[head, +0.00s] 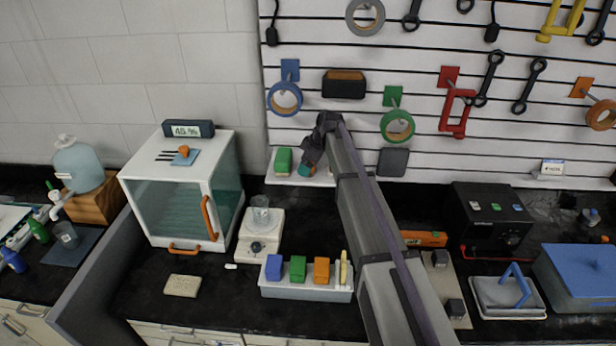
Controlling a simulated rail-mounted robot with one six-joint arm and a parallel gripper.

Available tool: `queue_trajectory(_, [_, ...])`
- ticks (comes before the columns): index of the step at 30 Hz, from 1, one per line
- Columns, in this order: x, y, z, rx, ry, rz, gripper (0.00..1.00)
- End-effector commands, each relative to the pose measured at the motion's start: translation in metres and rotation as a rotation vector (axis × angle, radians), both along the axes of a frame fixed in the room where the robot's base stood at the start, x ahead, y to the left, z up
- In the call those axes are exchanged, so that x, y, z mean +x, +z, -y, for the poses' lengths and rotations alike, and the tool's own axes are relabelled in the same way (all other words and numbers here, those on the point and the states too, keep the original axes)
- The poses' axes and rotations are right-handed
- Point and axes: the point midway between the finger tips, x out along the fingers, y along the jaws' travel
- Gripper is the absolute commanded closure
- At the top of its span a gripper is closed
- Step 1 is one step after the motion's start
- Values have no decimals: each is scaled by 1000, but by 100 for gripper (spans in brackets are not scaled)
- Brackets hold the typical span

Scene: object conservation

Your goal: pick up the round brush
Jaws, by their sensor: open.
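A small teal rounded object (306,170), which may be the round brush, sits on a small white shelf (287,180) on the slatted wall. No bristles can be made out, so I cannot tell for sure. My gripper (311,158) is dark and open, at the end of my arm reaching up to the wall. It is in front of or just above the teal object and hides part of it. Whether they touch cannot be told. A green block-shaped item (283,161) sits to the left on the same shelf.
Tape rolls, including a blue roll (284,99) and a green roll (397,126), hang around my gripper. A dark eraser-like block (344,84) is above it. Below stand a glass-fronted cabinet (185,190), a scale (260,238) with a beaker, and a tray (305,293) of coloured blocks.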

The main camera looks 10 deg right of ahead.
Motion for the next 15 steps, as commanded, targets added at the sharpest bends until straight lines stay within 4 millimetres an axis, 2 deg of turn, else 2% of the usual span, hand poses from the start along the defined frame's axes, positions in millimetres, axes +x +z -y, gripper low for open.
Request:
queue_trajectory(5, [0, 3, 0, 0, -1, 0, 23])
queue_trajectory(15, [0, 3, 0, 0, -1, 0, 55])
